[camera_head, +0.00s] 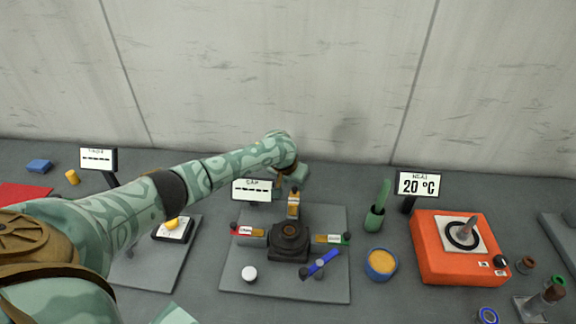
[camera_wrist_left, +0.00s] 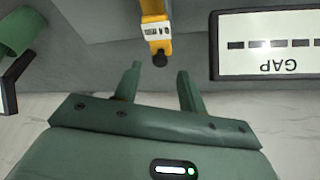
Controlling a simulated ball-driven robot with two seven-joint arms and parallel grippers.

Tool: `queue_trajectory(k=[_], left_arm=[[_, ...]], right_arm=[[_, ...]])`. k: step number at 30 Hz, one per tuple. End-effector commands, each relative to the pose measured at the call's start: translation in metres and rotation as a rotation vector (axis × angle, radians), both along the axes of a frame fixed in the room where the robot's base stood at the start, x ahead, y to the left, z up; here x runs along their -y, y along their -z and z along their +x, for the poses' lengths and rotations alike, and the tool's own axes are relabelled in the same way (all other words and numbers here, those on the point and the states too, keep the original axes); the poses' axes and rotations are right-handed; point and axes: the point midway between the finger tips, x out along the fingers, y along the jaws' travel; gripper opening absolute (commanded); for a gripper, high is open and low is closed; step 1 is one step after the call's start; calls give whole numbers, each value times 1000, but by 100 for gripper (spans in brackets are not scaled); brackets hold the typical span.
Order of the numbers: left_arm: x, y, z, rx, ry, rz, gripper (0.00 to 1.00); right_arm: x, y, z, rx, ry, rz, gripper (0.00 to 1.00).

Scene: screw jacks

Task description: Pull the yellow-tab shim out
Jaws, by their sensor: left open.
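The yellow-tab shim (camera_head: 293,206) stands out from the back side of a dark jack block (camera_head: 289,243) at the middle of a grey plate (camera_head: 235,287). In the left wrist view, the shim (camera_wrist_left: 154,18) has a white label and a black knob at its near end. My left gripper (camera_wrist_left: 157,82) is open, and the knob lies just beyond its two fingertips, roughly centred between them. In the head view, my left gripper (camera_head: 287,180) is behind the shim and partly hidden by its own wrist. My right gripper is not in view.
A red-ended shim (camera_head: 250,233) and a green-ended shim (camera_head: 331,239) sit at the block's sides. A GAP display (camera_head: 252,190) stands close to my left gripper. A blue-handled tool (camera_head: 323,262) and white knob (camera_head: 249,273) are in front. An orange heater (camera_head: 455,265) is at the right.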

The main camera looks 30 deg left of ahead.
Motion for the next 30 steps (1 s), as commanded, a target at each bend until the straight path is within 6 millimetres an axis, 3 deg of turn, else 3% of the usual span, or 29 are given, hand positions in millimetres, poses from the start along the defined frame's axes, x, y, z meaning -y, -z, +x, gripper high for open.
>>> queue_trajectory(k=[1, 9, 15, 21, 30], left_arm=[[0, -17, -4, 2, 2, 1, 41], [1, -86, -31, 5, 2, 1, 41], [3, -119, -46, 3, 2, 0, 41], [3, -132, -51, 2, 1, 0, 41], [4, -132, -52, 2, 0, -1, 41]], right_arm=[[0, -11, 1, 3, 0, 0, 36], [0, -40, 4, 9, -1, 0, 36], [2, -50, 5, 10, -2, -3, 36], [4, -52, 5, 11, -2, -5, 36], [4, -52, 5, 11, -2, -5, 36]])
